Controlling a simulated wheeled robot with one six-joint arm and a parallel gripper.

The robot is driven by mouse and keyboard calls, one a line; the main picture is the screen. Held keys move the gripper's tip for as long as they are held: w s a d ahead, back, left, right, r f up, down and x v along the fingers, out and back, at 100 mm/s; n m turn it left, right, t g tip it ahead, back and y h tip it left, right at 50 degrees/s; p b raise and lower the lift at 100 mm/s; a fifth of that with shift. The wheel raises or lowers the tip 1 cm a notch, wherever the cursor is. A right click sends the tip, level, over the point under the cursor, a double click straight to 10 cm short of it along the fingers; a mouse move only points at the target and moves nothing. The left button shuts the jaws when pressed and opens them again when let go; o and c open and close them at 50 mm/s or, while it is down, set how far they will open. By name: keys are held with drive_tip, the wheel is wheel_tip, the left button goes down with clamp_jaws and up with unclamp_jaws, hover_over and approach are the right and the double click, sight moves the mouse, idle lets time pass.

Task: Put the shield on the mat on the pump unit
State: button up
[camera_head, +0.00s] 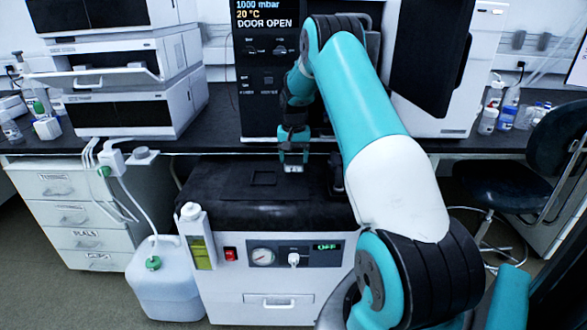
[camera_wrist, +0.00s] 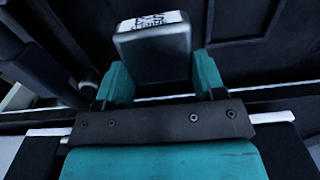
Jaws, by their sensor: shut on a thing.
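My gripper (camera_head: 293,152) is above the black top of the pump unit (camera_head: 270,286). In the wrist view its two teal fingers (camera_wrist: 161,78) are shut on the shield (camera_wrist: 152,48), a small dark grey block with a white printed label at its far end. In the head view the shield (camera_head: 293,168) shows as a small pale shape below the fingers. The mat (camera_head: 264,178), a dark square with a faint outline, lies on the pump unit's top, left of the shield. Part of its outline (camera_wrist: 240,40) shows at the wrist view's upper right. I cannot tell whether the shield touches the top.
Behind the pump unit stands a dark oven front (camera_head: 262,90) on the black bench, with its door (camera_head: 430,50) open at right. Stacked white instruments (camera_head: 125,110) stand at left. A white bottle (camera_head: 200,235) and a jug (camera_head: 165,280) are at the unit's left.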

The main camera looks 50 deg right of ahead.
sight(294, 158)
drive_tip(key=shift+f, duration=1.9)
drive_tip(key=shift+f, duration=0.15)
drive_tip(key=o, duration=1.1)
drive_tip(key=shift+c, duration=0.2)
